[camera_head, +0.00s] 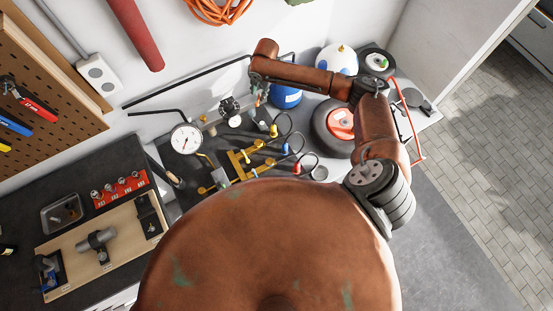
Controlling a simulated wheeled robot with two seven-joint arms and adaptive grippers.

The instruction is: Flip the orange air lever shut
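A brass-yellow manifold (238,162) lies on the bench, with small yellow, blue and red fittings and dark hoses along its right side. I cannot tell which small part is the orange air lever, or how it is set. My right gripper (258,98) hangs from the end of my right arm, above and beyond the manifold, near a blue cylinder. Its fingers are small and dark against the clutter, so I cannot tell whether they are open. It appears apart from the manifold. My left gripper is not in view.
A white-faced gauge (186,139) stands left of the manifold. A wooden tool board (125,231) lies front left. My body hides the front middle.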

